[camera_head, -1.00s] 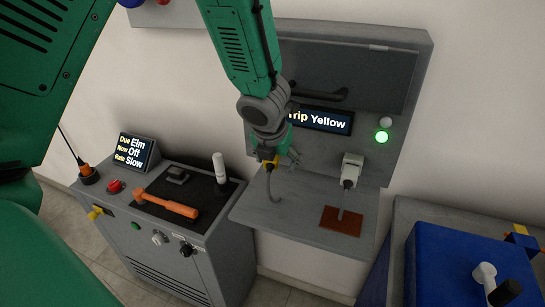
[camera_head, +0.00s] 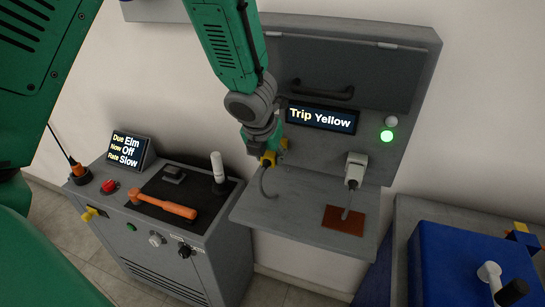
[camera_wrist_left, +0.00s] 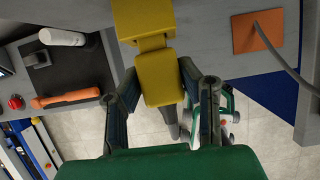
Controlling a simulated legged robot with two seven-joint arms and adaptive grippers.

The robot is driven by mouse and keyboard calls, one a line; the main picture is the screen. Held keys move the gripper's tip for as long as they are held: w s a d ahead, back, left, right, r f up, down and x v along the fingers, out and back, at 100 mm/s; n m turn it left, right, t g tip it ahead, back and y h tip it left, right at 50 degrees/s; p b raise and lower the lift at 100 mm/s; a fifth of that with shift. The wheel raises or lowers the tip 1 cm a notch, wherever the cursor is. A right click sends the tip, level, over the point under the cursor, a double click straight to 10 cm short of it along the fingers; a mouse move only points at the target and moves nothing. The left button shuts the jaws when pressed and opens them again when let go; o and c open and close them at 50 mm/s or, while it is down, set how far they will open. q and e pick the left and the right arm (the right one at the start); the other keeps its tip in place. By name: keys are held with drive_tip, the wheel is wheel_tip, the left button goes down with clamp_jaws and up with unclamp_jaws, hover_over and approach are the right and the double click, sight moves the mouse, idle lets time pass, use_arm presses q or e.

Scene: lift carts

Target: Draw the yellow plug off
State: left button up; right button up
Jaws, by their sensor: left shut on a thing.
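My left gripper (camera_head: 264,145) is in front of the grey wall panel, above its shelf. In the left wrist view its two fingers (camera_wrist_left: 162,88) are closed on either side of the yellow plug (camera_wrist_left: 160,76). The plug (camera_head: 267,158) also shows in the head view, with a grey cable (camera_head: 265,185) curving down from it to the shelf. A second yellow block (camera_wrist_left: 143,18) meets the held plug at its upper end. I cannot tell whether the plug is apart from the panel. My right gripper is not in view.
The panel screen (camera_head: 320,118) reads "Trip Yellow", beside a lit green lamp (camera_head: 386,136). A white plug (camera_head: 356,168) with a cable sits to the right, above a brown plate (camera_head: 343,220). A grey console (camera_head: 185,235) stands left, a blue case (camera_head: 465,265) right.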

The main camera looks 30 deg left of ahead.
sight(265, 162)
use_arm(q)
drive_tip(key=shift+a+f, duration=0.15)
drive_tip(key=shift+a, duration=0.35)
drive_tip(key=o, duration=0.5)
drive_tip(key=shift+c, duration=0.2)
drive_tip(key=shift+d, duration=0.25)
drive_tip(key=c, duration=0.4)
drive_tip(key=shift+d, duration=0.5)
drive_tip(key=shift+c, duration=0.3)
drive_tip(key=shift+s+a+b, duration=0.35)
drive_tip(key=shift+s+b, duration=0.1)
drive_tip(key=shift+s, duration=0.2)
drive_tip(key=shift+s+d+r+b, duration=0.3)
drive_tip(key=shift+s+d+b, duration=0.2)
drive_tip(key=shift+s, duration=0.35)
drive_tip(key=shift+s+d+r+b, duration=0.1)
drive_tip(key=shift+s+d+b, duration=0.15)
drive_tip(key=shift+s, duration=0.5)
drive_tip(key=shift+s+d+r+b, duration=0.1)
drive_tip(key=shift+s+b, duration=0.25)
drive_tip(key=shift+s, duration=0.4)
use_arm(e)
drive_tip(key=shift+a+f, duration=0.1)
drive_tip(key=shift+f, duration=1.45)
use_arm(q)
drive_tip(key=shift+r, duration=0.1)
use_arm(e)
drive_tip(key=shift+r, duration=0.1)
